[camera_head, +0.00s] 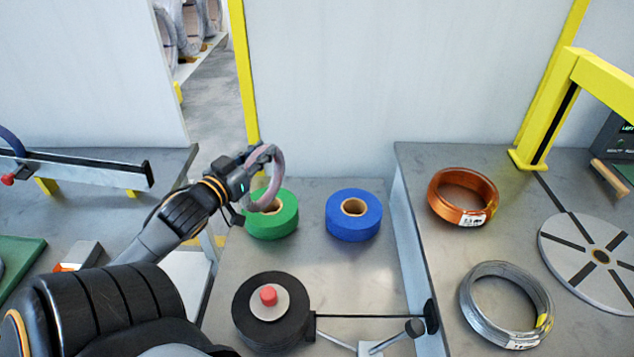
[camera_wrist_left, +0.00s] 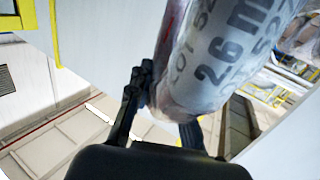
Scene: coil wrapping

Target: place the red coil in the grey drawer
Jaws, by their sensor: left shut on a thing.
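My left gripper (camera_head: 254,168) is shut on a ring-shaped coil (camera_head: 273,160) wrapped in film, greyish pink in the head view. I take it for the red coil. It is upright, in front of the green tape roll in the picture; I cannot tell the gap between them. In the left wrist view the coil (camera_wrist_left: 222,65) is close up, grey film with dark printing and a reddish edge, between the fingers (camera_wrist_left: 165,105). I cannot make out a grey drawer in either view. My right gripper is not in view.
The middle table (camera_head: 375,270) bears a green roll (camera_head: 285,222), a blue roll (camera_head: 354,222) and a black roll (camera_head: 248,322) with a red knob. On the right table are a copper coil (camera_head: 438,205), a steel coil (camera_head: 478,325), a turntable (camera_head: 570,265) and a yellow frame (camera_head: 600,75).

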